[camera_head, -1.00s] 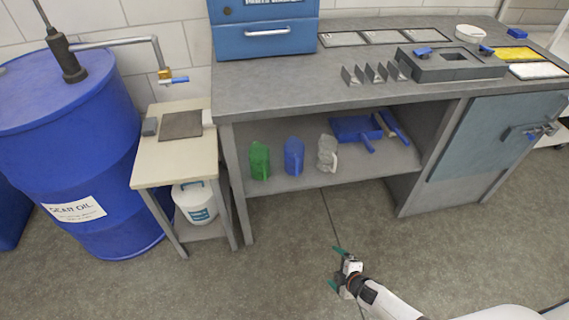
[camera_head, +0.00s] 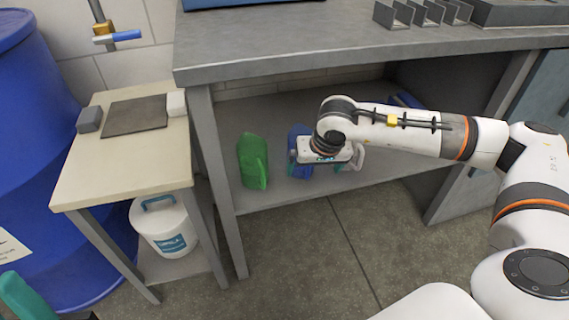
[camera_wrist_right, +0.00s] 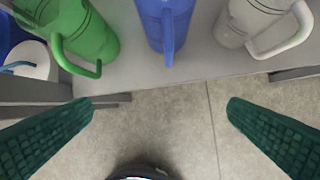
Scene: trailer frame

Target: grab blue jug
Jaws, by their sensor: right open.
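The blue jug (camera_head: 299,171) stands on the shelf under the workbench, partly hidden behind my right gripper in the head view. In the right wrist view the blue jug (camera_wrist_right: 166,22) is at top centre, its handle towards the camera. My right gripper (camera_head: 318,160) is in front of it. In the wrist view the green fingers of the right gripper (camera_wrist_right: 160,112) are wide apart and empty, with the jug ahead, between their lines. One teal finger of my left gripper (camera_head: 20,296) shows at the lower left corner of the head view; its other finger is not visible.
A green jug (camera_head: 253,162) stands left of the blue one, and a pale grey jug (camera_wrist_right: 246,20) right of it. The bench top (camera_head: 300,42) hangs over the shelf (camera_head: 275,203). A small table (camera_head: 120,165) with a white bucket (camera_head: 165,228) below stands left.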

